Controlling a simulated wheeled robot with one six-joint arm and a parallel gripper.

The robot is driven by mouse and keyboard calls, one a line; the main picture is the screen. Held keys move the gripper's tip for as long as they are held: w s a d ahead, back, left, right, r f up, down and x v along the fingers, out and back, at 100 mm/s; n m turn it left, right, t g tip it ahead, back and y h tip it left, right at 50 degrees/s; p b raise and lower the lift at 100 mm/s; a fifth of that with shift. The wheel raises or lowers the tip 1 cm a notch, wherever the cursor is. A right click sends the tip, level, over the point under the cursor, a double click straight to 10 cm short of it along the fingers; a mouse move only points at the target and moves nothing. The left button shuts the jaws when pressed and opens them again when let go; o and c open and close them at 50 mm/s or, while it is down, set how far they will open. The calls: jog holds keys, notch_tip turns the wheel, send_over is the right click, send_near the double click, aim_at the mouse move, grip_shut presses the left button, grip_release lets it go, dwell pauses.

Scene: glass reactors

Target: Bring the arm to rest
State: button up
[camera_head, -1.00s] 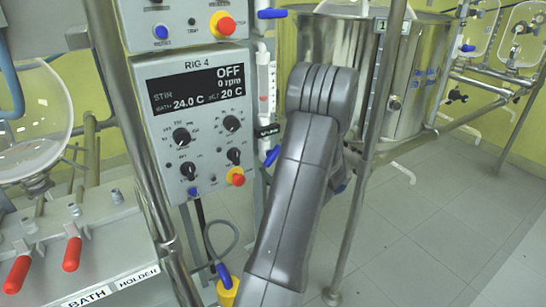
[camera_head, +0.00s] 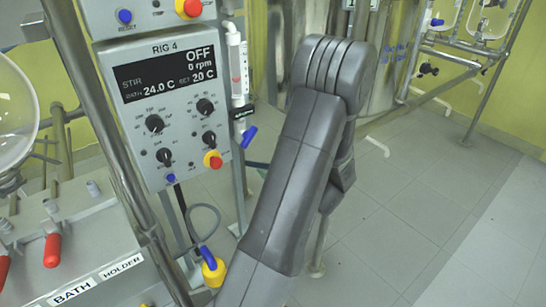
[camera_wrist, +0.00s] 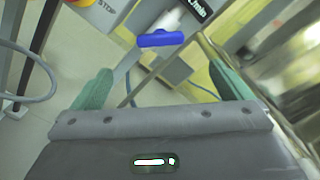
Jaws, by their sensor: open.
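My arm (camera_head: 290,175) is folded up in the middle of the head view, with its dark grey elbow at the top. My gripper (camera_wrist: 160,70) shows in the wrist view: two green fingers stand wide apart with nothing held between them. A blue valve handle (camera_wrist: 165,38) lies beyond the fingers in that view, and I see no contact with it. In the head view my gripper is hidden behind the arm.
The RIG 4 panel (camera_head: 165,110) reads OFF, 0 rpm, left of my arm. A bath holder (camera_head: 105,240) with red handles (camera_head: 52,250) stands lower left, beside a metal post (camera_head: 120,165). A steel vessel (camera_head: 388,70) is behind. Tiled floor (camera_head: 420,220) is open at right.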

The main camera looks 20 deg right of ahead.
aim_at(251, 139)
jog(key=shift+w, duration=0.1)
dwell(0.3)
jog(key=b+x, duration=0.1)
jog(key=x, duration=1.2)
jog(key=shift+w+a+b, duration=0.2)
jog(key=shift+w+b, duration=0.05)
jog(key=shift+b, duration=0.1)
jog(key=shift+w+r, duration=0.15)
jog(key=shift+p, duration=0.3)
